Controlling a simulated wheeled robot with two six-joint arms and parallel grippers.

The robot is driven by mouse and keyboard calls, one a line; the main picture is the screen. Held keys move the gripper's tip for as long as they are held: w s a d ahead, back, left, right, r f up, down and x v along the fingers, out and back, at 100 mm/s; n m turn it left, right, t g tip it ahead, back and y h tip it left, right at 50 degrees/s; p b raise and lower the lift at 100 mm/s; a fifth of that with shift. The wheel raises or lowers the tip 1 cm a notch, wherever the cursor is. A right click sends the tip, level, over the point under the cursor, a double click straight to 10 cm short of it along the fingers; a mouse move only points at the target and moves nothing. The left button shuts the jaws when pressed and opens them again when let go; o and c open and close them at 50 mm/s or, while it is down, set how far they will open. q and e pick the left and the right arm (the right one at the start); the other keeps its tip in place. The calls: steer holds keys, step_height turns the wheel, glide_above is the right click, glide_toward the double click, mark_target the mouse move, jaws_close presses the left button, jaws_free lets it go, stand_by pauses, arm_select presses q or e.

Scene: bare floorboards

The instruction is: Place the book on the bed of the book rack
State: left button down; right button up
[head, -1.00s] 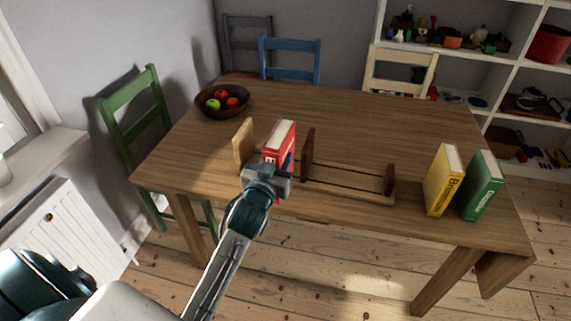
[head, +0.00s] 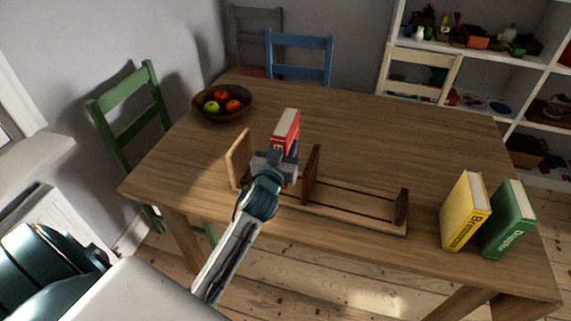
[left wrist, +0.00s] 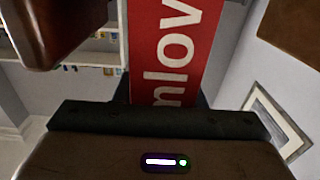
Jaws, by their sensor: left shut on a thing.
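The red book (head: 286,127) stands upright in my left gripper (head: 280,158), which is shut on it. In the left wrist view the red spine with white letters (left wrist: 172,50) rises from the jaws. The wooden book rack (head: 350,207) lies on the table, with a light left end (head: 240,158), a dark middle divider (head: 311,175) and a dark right end (head: 401,208). The book is between the left end and the divider, nearer the divider. My gripper hides its lower part, so I cannot tell whether it touches the bed. My right gripper is not in view.
A yellow book (head: 464,211) and a green book (head: 509,218) stand on the table right of the rack. A fruit bowl (head: 222,104) is at the back left. The table's middle (head: 370,140) is clear. Chairs stand around, including a green one (head: 128,115).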

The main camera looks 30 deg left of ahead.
arm_select(q)
steer(key=shift+f, duration=0.85)
step_height(320, 180, down, 2)
steer(key=shift+w+f, duration=0.15)
steer(key=shift+f, duration=0.1)
steer(key=shift+f+b, duration=0.3)
steer(key=shift+f, duration=0.25)
steer(key=c, duration=1.1)
jaws_free()
steer(key=shift+f, duration=0.15)
steer(key=shift+c, duration=0.2)
steer(key=shift+o, duration=1.1)
steer(key=shift+s, duration=0.25)
steer(key=shift+b+v, duration=0.5)
steer(key=shift+v, duration=0.7)
steer(key=b+v, duration=0.2)
steer(key=v, duration=0.7)
steer(key=shift+s, duration=0.15)
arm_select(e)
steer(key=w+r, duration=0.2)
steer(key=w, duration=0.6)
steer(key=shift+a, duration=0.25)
